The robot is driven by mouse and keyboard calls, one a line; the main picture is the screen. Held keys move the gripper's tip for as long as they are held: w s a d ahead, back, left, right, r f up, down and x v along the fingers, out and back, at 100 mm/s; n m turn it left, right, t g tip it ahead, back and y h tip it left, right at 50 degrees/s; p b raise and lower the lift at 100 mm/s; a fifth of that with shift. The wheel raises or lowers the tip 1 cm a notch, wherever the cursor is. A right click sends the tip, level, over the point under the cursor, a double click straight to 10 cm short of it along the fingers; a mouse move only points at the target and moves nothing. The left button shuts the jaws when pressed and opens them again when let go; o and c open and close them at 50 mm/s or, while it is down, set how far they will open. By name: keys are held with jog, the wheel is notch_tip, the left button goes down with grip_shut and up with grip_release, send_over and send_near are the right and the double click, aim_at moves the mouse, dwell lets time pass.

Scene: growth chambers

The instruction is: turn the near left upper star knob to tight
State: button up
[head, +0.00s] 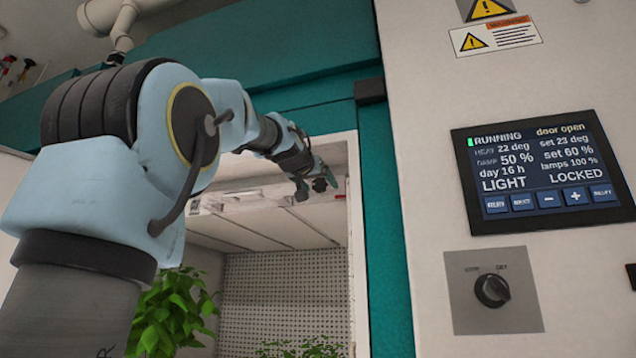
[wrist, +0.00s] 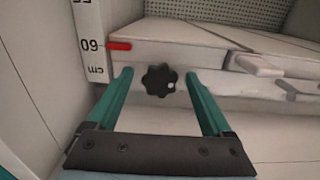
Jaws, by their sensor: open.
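A black star knob (wrist: 160,80) with a small white mark on its right side sits on the front edge of a white shelf or lamp panel, in the wrist view. My gripper (wrist: 160,88) has its two teal fingers open, one to each side of the knob, apart from it in the picture. In the head view my gripper (head: 327,183) is up inside the chamber opening near its top right. The knob cannot be made out in the head view. How deep the fingertips reach around the knob is hard to tell.
A white cm scale (wrist: 92,45) with a red pointer (wrist: 119,46) stands just left of the knob. Plants (head: 172,310) grow lower in the chamber. The control panel (head: 540,168) reads door open, beside a black dial (head: 492,290). The chamber's right frame (head: 358,240) is close to my gripper.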

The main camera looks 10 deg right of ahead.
jog(key=shift+c, duration=0.2)
grip_shut()
dwell(0.4)
jog(key=shift+m+b, duration=0.3)
jog(key=shift+b, duration=0.05)
jog(key=m+b, duration=0.2)
jog(key=m, duration=0.1)
jog(key=shift+f+m+b, duration=0.15)
jog(key=shift+m+b, duration=0.15)
jog(key=shift+b, duration=0.1)
jog(key=m+b, duration=0.2)
jog(key=m, duration=0.2)
jog(key=shift+m, duration=0.3)
jog(key=m+b, duration=0.1)
jog(key=m, duration=0.3)
jog(key=shift+r, duration=0.2)
jog(key=shift+m, duration=2.5)
